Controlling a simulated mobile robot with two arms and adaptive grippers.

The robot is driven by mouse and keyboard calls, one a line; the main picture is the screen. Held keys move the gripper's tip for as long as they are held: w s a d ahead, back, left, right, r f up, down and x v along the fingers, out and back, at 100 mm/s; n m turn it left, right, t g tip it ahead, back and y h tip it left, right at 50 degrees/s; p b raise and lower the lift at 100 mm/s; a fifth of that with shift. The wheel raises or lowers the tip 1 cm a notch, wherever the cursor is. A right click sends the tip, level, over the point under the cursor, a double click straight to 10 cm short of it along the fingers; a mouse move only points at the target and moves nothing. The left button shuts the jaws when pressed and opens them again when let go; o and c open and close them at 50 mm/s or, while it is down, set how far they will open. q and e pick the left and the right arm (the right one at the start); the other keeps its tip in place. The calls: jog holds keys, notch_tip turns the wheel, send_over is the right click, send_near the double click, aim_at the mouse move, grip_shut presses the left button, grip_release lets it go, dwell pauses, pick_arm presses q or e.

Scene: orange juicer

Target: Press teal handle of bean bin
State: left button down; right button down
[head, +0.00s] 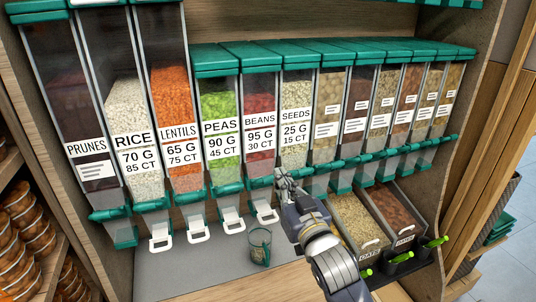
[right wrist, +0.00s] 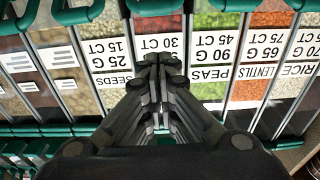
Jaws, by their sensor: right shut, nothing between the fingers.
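The bean bin (head: 260,88) stands between the peas bin and the seeds bin, with red beans behind its label. My left gripper is not in view.
A clear cup with a green handle (head: 260,247) stands on the grey shelf below the bean spout. Neighbouring bins, peas (head: 220,100) and seeds (head: 296,100), stand close on both sides. Open trays with green-handled scoops (head: 365,215) stand to the right of my arm.

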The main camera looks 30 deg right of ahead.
jog(key=shift+s+r, duration=0.1)
jog(key=shift+s, duration=0.05)
jog(key=r+p, duration=0.1)
jog(key=p, duration=0.3)
send_over(270, 180)
jog(key=w, duration=0.2)
jog(key=shift+s+d+r, duration=0.15)
jog(key=shift+s, duration=0.1)
jog(key=f, duration=0.1)
jog(key=s+f+p, duration=0.1)
jog(key=f, duration=0.1)
jog(key=shift+s, duration=0.2)
jog(key=shift+s+a+f, duration=0.25)
jog(key=shift+s+f, duration=0.1)
jog(key=shift+w, duration=0.1)
jog(key=shift+f, duration=0.1)
